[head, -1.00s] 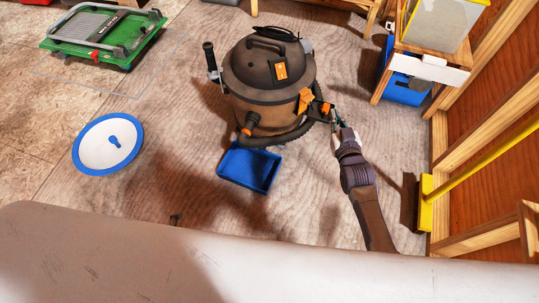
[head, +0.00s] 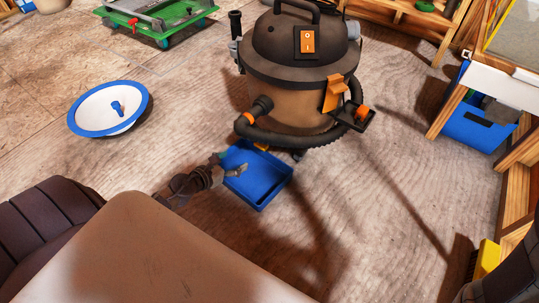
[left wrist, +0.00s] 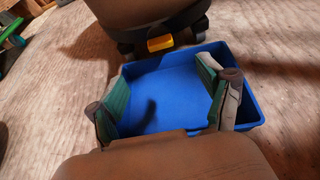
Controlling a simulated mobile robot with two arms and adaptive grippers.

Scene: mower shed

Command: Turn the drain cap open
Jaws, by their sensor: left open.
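The brown and black shop vacuum (head: 300,75) stands upright on the floor. The drain cap is an orange-yellow piece low on its front; it shows clearly in the left wrist view (left wrist: 161,43), with only a sliver in the head view (head: 262,146). My right gripper is out of view.
The vacuum's hose (head: 310,140) curls around its front, above the tray. A white disc with a blue rim (head: 88,118) lies at the left. A wooden rack with a blue bin (head: 475,128) stands at right. Floor between tray and rack is clear.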

